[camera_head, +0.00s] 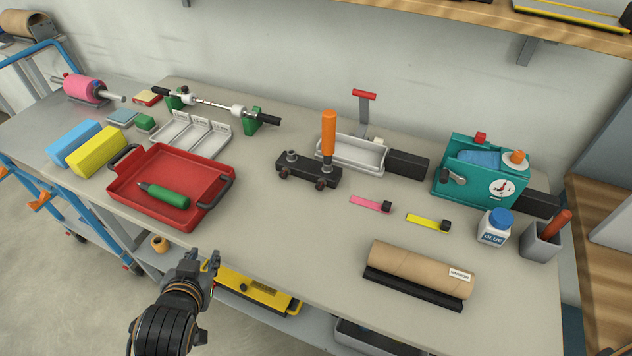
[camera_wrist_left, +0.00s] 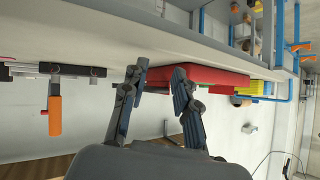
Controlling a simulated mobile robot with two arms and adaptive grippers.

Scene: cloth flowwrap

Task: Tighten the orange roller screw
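A tool with an orange handle (camera_head: 328,132) stands upright at the right end of a black roller block (camera_head: 310,170) at mid-table. Whether it sits in a screw there is too small to tell. A teal machine (camera_head: 468,180) at the right has an orange knob (camera_head: 516,157) and a red knob (camera_head: 480,138) on top. My left gripper (camera_head: 203,262) is open and empty, beyond the table's front edge and apart from these things. In the left wrist view, which looks upside down, its fingers (camera_wrist_left: 160,72) are spread and the orange handle (camera_wrist_left: 55,115) shows at the left.
A red tray (camera_head: 150,208) with a green-handled tool (camera_head: 168,196) lies near the table's front left. The table's front middle is clear.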

